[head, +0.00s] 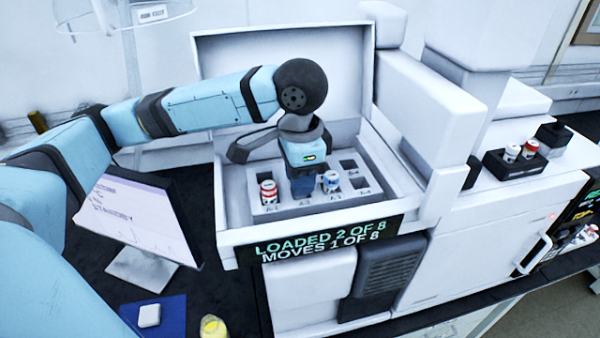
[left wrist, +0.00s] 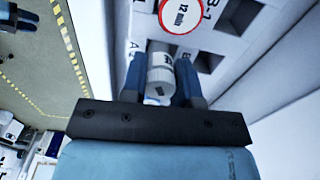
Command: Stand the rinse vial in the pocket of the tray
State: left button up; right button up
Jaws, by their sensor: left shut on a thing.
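My left gripper (head: 303,188) points down over the tray (head: 290,208) inside the open white machine. In the left wrist view my left gripper (left wrist: 160,80) is shut on a vial with a grey top (left wrist: 160,75), between its two blue fingers. I cannot read its label, so I cannot tell for sure that it is the rinse vial. The head view hides this vial behind the gripper, and I cannot tell whether its bottom touches the tray. Dark square pockets (head: 348,165) of the tray are empty.
A red-topped vial (head: 268,192) and a blue-topped vial (head: 331,181) stand in the tray on either side of my gripper. The raised lid (head: 235,80) stands behind. A black rack (head: 500,165) with two vials is at the right. A yellow-topped item (head: 213,326) is at front left.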

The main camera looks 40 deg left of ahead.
pick_arm(q)
jog(key=shift+f, duration=0.15)
jog(key=shift+f, duration=0.5)
jog(key=o, duration=1.4)
jog(key=shift+r+p, duration=0.1)
jog(key=shift+p, duration=0.2)
jog(key=shift+r+p, duration=0.45)
jog(key=shift+r, duration=3)
